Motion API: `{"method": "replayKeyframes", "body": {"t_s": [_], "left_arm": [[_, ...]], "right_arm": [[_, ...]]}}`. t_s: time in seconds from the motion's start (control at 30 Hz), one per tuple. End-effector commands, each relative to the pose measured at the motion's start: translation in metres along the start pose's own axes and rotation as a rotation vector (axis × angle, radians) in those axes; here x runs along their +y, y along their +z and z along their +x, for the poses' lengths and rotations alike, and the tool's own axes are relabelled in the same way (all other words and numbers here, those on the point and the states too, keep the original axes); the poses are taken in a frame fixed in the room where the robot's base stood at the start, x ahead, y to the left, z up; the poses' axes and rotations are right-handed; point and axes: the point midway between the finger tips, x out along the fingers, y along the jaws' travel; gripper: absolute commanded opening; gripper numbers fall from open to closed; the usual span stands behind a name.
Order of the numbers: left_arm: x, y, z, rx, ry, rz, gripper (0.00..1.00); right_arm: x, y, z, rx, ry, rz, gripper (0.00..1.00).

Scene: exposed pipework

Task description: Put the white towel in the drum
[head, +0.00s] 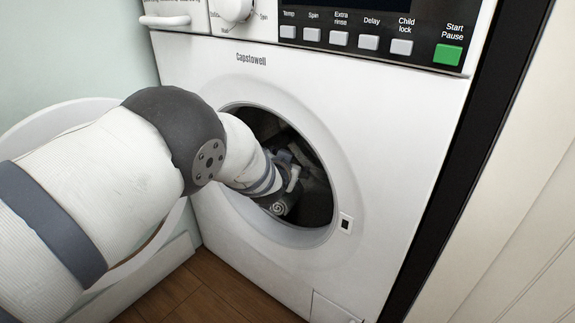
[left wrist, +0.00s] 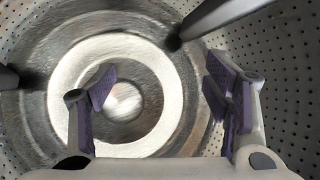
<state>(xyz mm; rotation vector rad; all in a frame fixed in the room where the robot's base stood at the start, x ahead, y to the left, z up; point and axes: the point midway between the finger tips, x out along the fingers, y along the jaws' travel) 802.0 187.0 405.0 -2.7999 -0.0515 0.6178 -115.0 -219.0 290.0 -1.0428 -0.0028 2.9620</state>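My left arm reaches through the round opening of the white washing machine (head: 372,130) into the dark drum (head: 318,200). The left gripper (head: 285,178) is inside the opening in the head view, with its fingertips hard to make out. In the left wrist view the left gripper (left wrist: 160,92) is open, its purple-padded fingers wide apart with nothing between them. Around it are the perforated drum wall (left wrist: 292,60) and the round metallic back with a pale ring. I cannot make out the white towel in either view. My right gripper is not in view.
The round door (head: 45,113) stands open at the left, partly behind my arm. Dark drum paddles (left wrist: 215,18) stick inward in the left wrist view. A pale panel (head: 510,230) stands at the right; wooden floor (head: 205,290) lies below.

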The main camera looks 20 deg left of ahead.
Motion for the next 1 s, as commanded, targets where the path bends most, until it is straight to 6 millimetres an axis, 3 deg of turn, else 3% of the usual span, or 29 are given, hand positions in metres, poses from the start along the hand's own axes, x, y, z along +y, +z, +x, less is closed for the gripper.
{"method": "replayKeyframes", "body": {"t_s": [0.33, 0.73, 0.83, 1.0], "left_arm": [[0.001, 0.001, -0.009, -0.004, 0.001, 0.0, 0.71], [0.0, 0.0, -0.098, -0.001, 0.001, 0.002, 0.71], [0.001, 0.0, -0.113, 0.0, 0.002, 0.005, 0.71], [0.0, 0.0, -0.121, 0.0, 0.0, -0.001, 0.71]], "right_arm": [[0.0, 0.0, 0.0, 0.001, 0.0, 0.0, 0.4], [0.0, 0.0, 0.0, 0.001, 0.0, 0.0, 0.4], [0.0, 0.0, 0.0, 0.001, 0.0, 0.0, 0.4], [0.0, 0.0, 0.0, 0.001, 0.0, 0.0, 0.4]]}}
